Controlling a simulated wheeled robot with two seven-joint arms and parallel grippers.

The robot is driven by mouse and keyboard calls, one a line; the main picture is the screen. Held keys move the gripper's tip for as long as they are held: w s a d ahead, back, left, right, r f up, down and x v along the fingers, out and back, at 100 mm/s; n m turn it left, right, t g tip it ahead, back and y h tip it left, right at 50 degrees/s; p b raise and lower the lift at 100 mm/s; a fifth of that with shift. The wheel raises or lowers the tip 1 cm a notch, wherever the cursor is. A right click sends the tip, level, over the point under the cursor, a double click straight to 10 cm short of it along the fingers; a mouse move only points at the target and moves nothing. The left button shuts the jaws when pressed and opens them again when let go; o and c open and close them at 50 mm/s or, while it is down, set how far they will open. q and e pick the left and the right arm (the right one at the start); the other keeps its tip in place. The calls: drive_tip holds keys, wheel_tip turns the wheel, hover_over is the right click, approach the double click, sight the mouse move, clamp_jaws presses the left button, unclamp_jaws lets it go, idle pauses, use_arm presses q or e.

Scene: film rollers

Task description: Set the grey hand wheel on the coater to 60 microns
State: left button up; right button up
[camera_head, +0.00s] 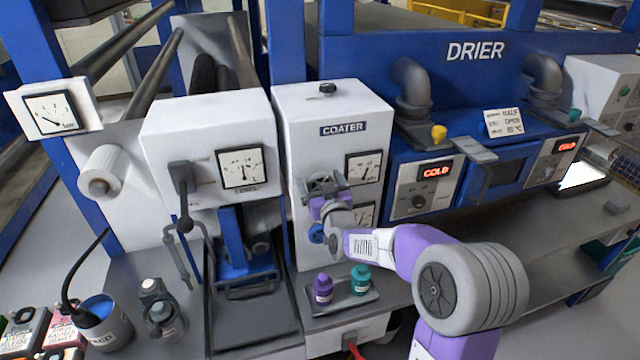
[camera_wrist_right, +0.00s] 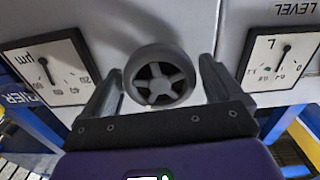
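The white coater (camera_head: 335,105) stands in the middle of the head view. The grey hand wheel (camera_wrist_right: 160,78), round and spoked, is on its front face in the right wrist view. My right gripper (camera_head: 322,188) is at that face and covers most of the wheel in the head view. In the wrist view its two fingers (camera_wrist_right: 160,70) stand on either side of the wheel, apart, with narrow gaps visible. The µm gauge (camera_wrist_right: 48,70) appears upside down there; its needle reading is too small to tell surely. My left gripper is not in view.
A blue knob (camera_head: 316,233) sits below my gripper. Purple (camera_head: 322,288) and teal (camera_head: 360,279) bottles stand on a tray below. The drier (camera_head: 475,120) is to the right, the level box (camera_head: 212,125) left.

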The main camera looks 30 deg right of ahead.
drive_tip(key=shift+o, duration=0.2)
drive_tip(key=shift+s+f, duration=0.1)
drive_tip(key=v, duration=0.7)
drive_tip(key=shift+s, duration=0.2)
idle(0.4)
